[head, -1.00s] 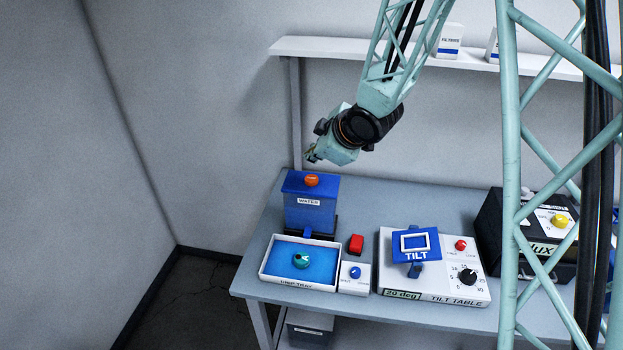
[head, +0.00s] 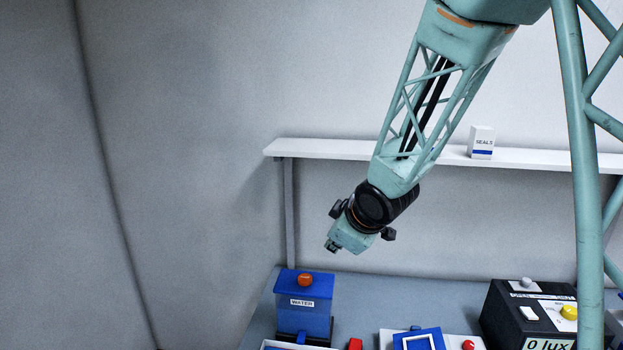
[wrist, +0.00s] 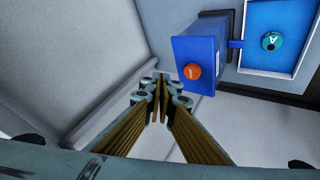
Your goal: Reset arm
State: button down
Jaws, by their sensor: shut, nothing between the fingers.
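My gripper (head: 331,246) hangs in the air above the back of the bench, to the right of and above the blue water tank (head: 303,316). In the wrist view its fingers (wrist: 161,82) are together with nothing between them. The water tank has an orange knob (head: 305,280) on its lid and a WATER label. In the wrist view the tank (wrist: 198,52) lies beyond the fingertips, apart from them. A teal round piece marked A (wrist: 272,41) sits in the blue tray beside it.
A white shelf (head: 350,150) runs along the back wall with a SEALS box (head: 481,142). The tilt table (head: 418,339) and the black lux box (head: 528,318) stand on the bench. Open air surrounds the arm left of the shelf post (head: 289,210).

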jog(key=s+d+r+m+g+h+b, duration=0.15)
jog(key=s+d+r+m, duration=0.25)
jog(key=s+d, duration=0.45)
jog(key=s+d+r+m+h+b, duration=0.2)
jog(key=s+d+r+m+b, duration=0.3)
jog(key=s, duration=0.7)
jog(key=s+d+f+m+g, duration=0.1)
jog(key=s+m, duration=0.1)
jog(key=s, duration=1.2)
jog(key=s+f+m+g+b, duration=0.1)
jog(key=s, duration=1.3)
jog(key=shift+d+f+m+g+y+b, duration=0.3)
jog(key=shift+d+m+g+y, duration=0.05)
jog(key=shift+m, duration=0.05)
dwell(0.8)
